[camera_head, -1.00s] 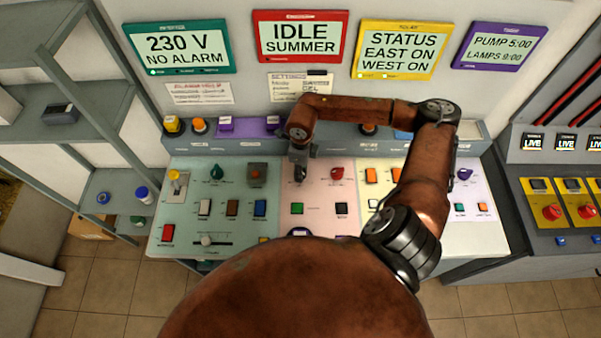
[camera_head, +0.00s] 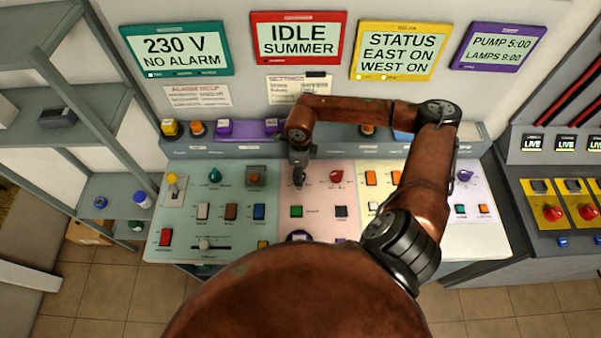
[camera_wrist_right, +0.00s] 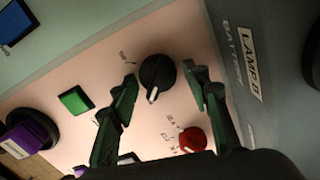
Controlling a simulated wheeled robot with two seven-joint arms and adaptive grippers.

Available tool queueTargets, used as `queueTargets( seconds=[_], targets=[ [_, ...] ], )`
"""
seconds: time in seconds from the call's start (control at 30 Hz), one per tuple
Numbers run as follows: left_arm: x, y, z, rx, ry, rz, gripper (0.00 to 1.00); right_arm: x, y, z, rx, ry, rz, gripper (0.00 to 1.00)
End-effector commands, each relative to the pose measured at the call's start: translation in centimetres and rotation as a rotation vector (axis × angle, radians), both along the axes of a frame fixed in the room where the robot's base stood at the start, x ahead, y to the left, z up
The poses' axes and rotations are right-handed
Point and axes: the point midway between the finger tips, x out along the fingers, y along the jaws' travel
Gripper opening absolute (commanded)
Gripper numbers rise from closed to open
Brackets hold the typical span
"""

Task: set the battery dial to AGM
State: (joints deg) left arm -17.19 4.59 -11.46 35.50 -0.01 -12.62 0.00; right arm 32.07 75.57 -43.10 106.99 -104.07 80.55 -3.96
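In the right wrist view a round black dial (camera_wrist_right: 157,76) with a white pointer sits on the pink panel (camera_wrist_right: 80,70). Its pointer aims down and slightly left in that picture. Its printed position labels are too small or hidden to read. My right gripper (camera_wrist_right: 162,82) is open, with one green-black finger on each side of the dial and visible gaps to it. In the head view my right gripper (camera_head: 299,168) hangs over the upper left of the pink panel (camera_head: 318,196), and its wrist largely hides the dial. My left gripper is not in view.
A red knob (camera_head: 337,176) stands close right of my gripper. A green button (camera_head: 296,211) and a dark button (camera_head: 341,211) lie below. A raised ledge (camera_head: 345,146) runs behind the panel. A settings card (camera_head: 297,90) hangs under the red-framed IDLE SUMMER display (camera_head: 299,38).

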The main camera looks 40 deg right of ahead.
Motion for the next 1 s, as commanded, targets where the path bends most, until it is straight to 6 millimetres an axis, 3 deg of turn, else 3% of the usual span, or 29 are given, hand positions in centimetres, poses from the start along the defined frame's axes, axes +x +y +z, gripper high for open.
queueTargets(
  seconds=[0.33,0.47,1.0],
  targets=[
    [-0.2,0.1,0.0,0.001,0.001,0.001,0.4,-0.1,0.1,-0.1,0.002,0.003,0.0,0.5],
    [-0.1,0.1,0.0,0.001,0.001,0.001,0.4,0.0,0.1,0.8,0.002,0.001,0.0,0.5],
    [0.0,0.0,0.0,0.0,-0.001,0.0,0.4,0.0,0.1,10.6,0.001,0.001,0.0,0.5]
  ],
)
